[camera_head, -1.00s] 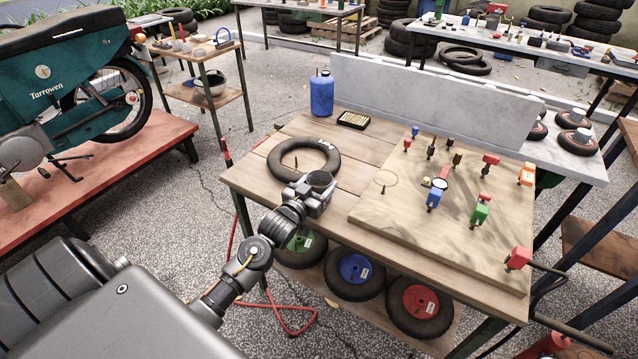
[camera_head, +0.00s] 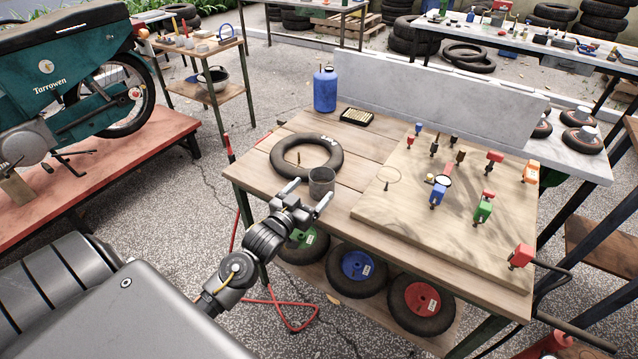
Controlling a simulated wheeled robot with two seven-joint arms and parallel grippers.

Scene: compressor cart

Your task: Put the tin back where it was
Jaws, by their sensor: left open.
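A small dark grey open-topped tin (camera_head: 321,183) stands upright on the wooden bench top (camera_head: 345,215), close to the front edge and just in front of the black inner tube (camera_head: 332,163). My left gripper (camera_head: 306,198) is open at the front edge of the bench. Its two fingers are spread just on the near side of the tin, one to the left and one at its lower right. I cannot tell whether a fingertip still touches it. My right gripper is not in view.
A raised wooden board (camera_head: 420,230) with several coloured clamps and fittings fills the right of the bench. A blue bottle (camera_head: 325,90) and a dark tray (camera_head: 357,117) stand at the back. Wheels lie on the lower shelf. Bare planks lie left of the board.

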